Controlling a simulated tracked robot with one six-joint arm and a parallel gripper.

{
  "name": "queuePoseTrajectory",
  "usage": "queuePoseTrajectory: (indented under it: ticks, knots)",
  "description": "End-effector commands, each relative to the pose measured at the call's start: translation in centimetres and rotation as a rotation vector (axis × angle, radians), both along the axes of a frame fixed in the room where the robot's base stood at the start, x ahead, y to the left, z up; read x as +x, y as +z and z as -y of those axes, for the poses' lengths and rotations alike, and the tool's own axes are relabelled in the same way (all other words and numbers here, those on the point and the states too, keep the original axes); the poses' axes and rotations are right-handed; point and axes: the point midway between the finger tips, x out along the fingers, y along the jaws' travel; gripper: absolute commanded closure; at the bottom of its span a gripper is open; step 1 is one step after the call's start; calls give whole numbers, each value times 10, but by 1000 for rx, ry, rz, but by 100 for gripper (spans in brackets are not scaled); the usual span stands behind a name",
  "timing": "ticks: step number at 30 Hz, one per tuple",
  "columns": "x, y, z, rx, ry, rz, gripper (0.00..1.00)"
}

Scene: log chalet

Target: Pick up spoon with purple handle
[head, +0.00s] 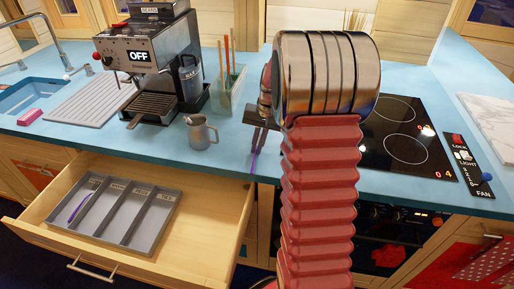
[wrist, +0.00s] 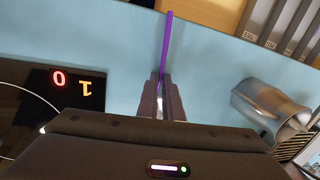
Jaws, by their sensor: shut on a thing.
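My gripper (wrist: 162,85) is shut on the purple handle (wrist: 166,42) of a utensil, seen in the wrist view. The handle sticks out beyond the fingertips over the blue counter. A pale bit shows between the fingers, but I cannot make out the spoon's bowl. In the head view, my gripper (head: 261,138) is partly hidden behind my arm, and the purple handle (head: 254,163) hangs below it near the counter's front edge. Another purple-handled utensil (head: 80,207) lies in the left compartment of the grey tray (head: 150,235) in the open drawer.
The open drawer (head: 208,222) juts out below the counter. A metal jug (head: 200,132) stands left of my gripper, with a utensil holder (head: 231,92) and coffee machine (head: 150,50) behind. A black hob (head: 405,130) lies to the right.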

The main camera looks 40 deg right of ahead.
Motion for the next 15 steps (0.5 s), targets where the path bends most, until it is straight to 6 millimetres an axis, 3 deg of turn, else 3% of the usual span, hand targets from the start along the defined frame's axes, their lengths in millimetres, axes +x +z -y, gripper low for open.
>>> queuePoseTrajectory:
  ticks: [8, 15]
  knots:
    - [1, 11, 0, -1, 1, 2, 100]
    - [1, 48, 1, -3, 0, 3, 100]
